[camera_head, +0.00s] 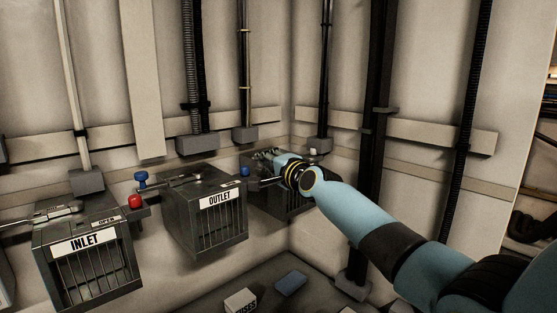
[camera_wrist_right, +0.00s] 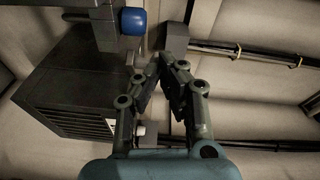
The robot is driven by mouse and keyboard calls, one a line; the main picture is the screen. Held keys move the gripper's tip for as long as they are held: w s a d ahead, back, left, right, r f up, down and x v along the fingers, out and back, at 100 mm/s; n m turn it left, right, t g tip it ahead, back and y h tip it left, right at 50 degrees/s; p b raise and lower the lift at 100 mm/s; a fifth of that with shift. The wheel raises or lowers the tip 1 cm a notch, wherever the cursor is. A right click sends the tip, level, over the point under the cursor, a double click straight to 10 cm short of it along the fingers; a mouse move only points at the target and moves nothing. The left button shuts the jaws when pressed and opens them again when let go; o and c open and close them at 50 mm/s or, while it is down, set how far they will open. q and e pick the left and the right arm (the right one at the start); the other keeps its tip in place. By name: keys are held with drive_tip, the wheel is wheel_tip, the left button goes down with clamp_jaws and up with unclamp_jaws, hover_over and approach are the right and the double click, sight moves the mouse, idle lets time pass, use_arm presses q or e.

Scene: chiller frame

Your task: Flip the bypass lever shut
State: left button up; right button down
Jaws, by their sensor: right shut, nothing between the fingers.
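The third dark box (camera_head: 280,207), in the corner right of the outlet box, is partly hidden behind my right gripper and wrist. Its label is not readable, so I cannot confirm it carries the bypass lever. A blue knob (camera_head: 244,171) shows at its left, just beyond my fingertips. In the right wrist view the blue knob (camera_wrist_right: 132,21) sits beside a grey bar, above and left of the fingertips and apart from them. My right gripper (camera_head: 254,186) is shut and empty; its fingertips meet in the wrist view (camera_wrist_right: 173,58). My left gripper is out of view.
The outlet box (camera_head: 205,228) has a lever ending in a blue knob (camera_head: 141,177). The inlet box (camera_head: 88,273) stands further left, with a red knob (camera_head: 135,201) nearby. Vertical pipes (camera_head: 375,130) line the wall. A blue block (camera_head: 291,283) and a white fuses box (camera_head: 240,301) lie below.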

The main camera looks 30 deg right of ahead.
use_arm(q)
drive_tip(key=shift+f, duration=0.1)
use_arm(e)
drive_tip(key=shift+w+a, duration=0.95)
drive_tip(key=shift+w, duration=0.05)
